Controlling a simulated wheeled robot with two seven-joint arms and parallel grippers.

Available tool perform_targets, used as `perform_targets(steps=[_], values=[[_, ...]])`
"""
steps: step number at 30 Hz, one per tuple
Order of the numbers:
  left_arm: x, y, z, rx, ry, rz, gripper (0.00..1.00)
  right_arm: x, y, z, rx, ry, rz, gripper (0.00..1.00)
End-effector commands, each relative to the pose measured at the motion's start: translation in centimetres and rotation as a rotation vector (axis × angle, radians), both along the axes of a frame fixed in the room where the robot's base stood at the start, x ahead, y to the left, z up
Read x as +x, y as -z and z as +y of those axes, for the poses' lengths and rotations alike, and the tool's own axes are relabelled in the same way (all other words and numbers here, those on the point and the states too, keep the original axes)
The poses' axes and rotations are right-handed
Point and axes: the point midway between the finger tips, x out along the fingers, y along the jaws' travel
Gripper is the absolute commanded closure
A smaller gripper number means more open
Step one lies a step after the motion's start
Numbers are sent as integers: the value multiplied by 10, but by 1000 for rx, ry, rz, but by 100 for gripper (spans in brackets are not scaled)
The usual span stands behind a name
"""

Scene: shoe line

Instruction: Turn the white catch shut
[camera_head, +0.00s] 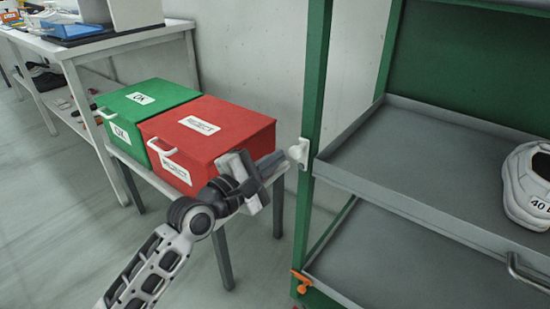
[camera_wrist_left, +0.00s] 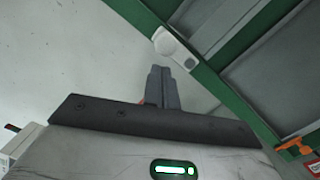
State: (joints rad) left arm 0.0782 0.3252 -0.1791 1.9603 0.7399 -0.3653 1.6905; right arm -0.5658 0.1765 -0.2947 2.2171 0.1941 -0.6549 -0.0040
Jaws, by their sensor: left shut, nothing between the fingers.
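The white catch (camera_head: 303,154) is fixed to the green post (camera_head: 313,90) of the rack, at about the height of the upper grey tray. In the left wrist view the catch (camera_wrist_left: 176,49) shows as a rounded white piece with a round end at the upper left, lying against the green frame. My left gripper (camera_head: 277,160) points at the catch from the left, its fingertips close to it. In the left wrist view the fingers (camera_wrist_left: 160,70) are shut together and empty, just below the catch. I cannot tell whether they touch it. My right gripper is not in view.
An orange catch (camera_head: 300,283) sits lower on the same post. The upper tray (camera_head: 400,165) holds a white shoe (camera_head: 528,185). A red box (camera_head: 225,125) and a green box (camera_head: 150,98) stand on a small table behind my left arm.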

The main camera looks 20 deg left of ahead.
Motion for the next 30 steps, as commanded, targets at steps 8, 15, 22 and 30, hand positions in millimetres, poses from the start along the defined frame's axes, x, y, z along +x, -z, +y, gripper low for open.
perform_targets(steps=[8,15,22,30], values=[[-1,-3,-6,0,-1,0,100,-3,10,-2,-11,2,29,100],[-1,-3,-6,3,-1,0,100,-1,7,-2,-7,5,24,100],[-1,-5,-11,47,7,-16,100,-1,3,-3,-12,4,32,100],[0,-6,-16,83,14,-30,100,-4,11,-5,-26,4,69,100]])
